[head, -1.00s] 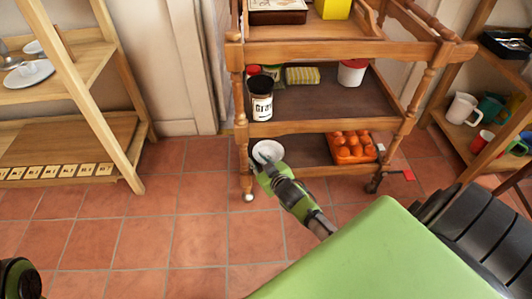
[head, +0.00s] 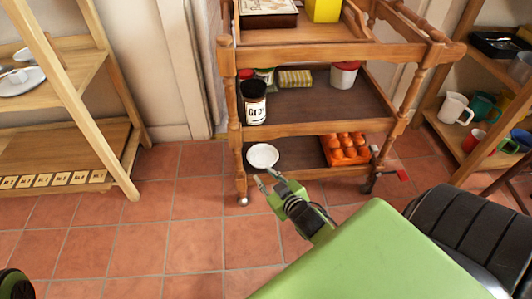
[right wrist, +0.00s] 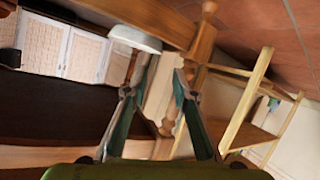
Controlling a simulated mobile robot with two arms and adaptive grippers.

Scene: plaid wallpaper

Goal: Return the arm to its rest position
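My right gripper (head: 265,178) is low in front of the wooden cart, just outside its bottom shelf. Its two fingers are apart with nothing between them, and they also show spread in the right wrist view (right wrist: 163,68). A white dish (head: 263,156) lies on the left of the bottom shelf, apart from and beyond the fingertips. It also shows in the right wrist view (right wrist: 136,38), behind the left finger's tip. Of my left arm only a dark and green piece shows at the lower left corner; its gripper is out of view.
The cart (head: 300,127) holds a black-labelled jar (head: 254,103) on the middle shelf and an orange egg tray (head: 345,149) at the bottom right. Wooden racks stand at left (head: 118,150) and right (head: 470,152). The tiled floor (head: 150,230) before the cart is clear.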

